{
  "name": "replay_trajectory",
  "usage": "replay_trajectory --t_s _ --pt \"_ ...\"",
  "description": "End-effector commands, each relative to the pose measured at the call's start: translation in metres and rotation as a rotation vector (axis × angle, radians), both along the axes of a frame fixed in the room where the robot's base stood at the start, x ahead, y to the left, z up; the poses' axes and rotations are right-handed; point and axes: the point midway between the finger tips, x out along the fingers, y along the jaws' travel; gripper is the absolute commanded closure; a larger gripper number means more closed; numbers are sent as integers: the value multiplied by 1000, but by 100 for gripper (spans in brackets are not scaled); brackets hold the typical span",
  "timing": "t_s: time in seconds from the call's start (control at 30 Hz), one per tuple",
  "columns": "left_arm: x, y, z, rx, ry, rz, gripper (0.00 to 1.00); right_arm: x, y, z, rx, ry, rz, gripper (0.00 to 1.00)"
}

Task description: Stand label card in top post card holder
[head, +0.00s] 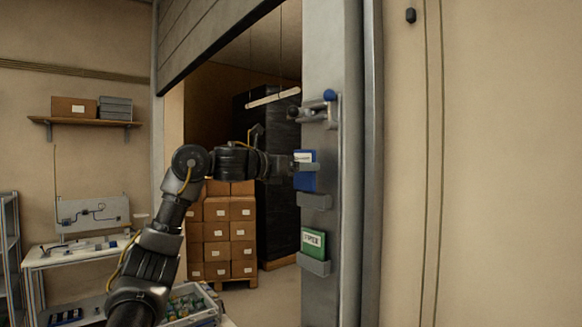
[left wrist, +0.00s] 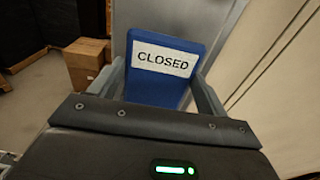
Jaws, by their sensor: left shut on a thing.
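The label card (head: 306,181) is a blue panel with a white strip; in the left wrist view the card (left wrist: 152,91) reads "CLOSED". My left gripper (head: 296,164) is shut on it, with a finger at each side edge in the wrist view. The card is upright in front of the grey post (head: 327,60). The top card holder (head: 315,202), a grey pocket on the post, is just below the card. The card's lower edge is close above it; I cannot tell whether they touch. My right gripper is not in view.
A lower holder (head: 313,267) on the post carries a green card (head: 313,243). Stacked cartons (head: 229,235) stand behind the arm in the doorway. A workbench (head: 70,256) is at left.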

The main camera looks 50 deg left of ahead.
Motion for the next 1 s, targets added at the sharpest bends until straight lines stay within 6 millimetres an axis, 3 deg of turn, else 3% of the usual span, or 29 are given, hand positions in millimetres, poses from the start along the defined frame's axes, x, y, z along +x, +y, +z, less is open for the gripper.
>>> replay_trajectory --t_s 0.47,0.7,1.0 --pt "36 -3 -1 -1 0 0 46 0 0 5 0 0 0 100" --pt "35 -3 -22 0 0 0 46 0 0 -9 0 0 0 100" --pt "35 -3 -35 -1 0 0 46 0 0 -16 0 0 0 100"
